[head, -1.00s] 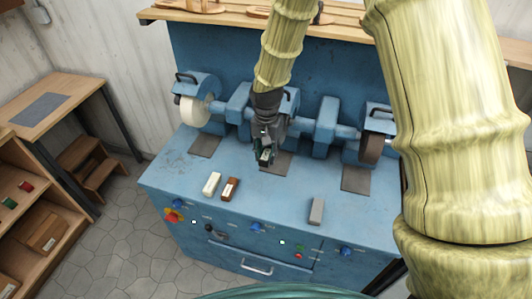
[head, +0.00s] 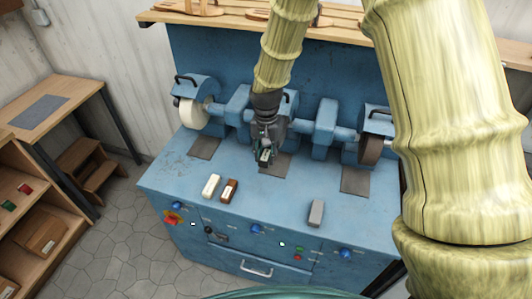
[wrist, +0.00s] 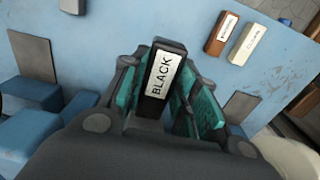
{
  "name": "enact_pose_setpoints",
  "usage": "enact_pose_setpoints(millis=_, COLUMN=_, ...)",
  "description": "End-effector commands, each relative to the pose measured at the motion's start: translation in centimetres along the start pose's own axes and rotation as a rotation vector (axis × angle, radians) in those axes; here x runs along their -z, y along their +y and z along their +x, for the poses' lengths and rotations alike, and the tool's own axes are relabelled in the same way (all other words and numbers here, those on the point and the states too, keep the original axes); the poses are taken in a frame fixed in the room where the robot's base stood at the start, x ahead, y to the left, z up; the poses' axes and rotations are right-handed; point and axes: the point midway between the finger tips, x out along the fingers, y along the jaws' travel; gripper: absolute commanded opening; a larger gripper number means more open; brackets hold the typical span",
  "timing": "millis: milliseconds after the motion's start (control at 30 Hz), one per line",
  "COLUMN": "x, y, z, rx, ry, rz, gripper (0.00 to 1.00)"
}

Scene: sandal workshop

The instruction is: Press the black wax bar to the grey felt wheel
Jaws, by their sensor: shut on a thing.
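My gripper (head: 266,150) is shut on the black wax bar (wrist: 155,105), which carries a white label reading BLACK in the wrist view. The bar stands between the teal finger pads. In the head view my gripper hangs in front of the middle station of the blue polishing machine, above the bench top. The middle hood (head: 290,103) shows partly behind my gripper. The grey felt wheel cannot be made out; my arm and gripper cover the middle station. I cannot tell whether the bar touches a wheel.
A white wheel (head: 193,113) is at the left and a brown wheel (head: 371,148) at the right. A cream bar (head: 211,186), a brown bar (head: 229,190) and a grey block (head: 316,213) lie on the front of the blue bench (head: 270,205).

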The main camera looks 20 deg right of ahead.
Motion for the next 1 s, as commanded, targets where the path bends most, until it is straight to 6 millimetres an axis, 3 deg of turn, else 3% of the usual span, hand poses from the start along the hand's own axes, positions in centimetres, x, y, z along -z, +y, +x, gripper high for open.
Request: enact_pose_setpoints(millis=1000, x=0.67, y=-0.06, z=-0.24, rx=0.001, ry=0.003, rz=-0.001, gripper=0.06)
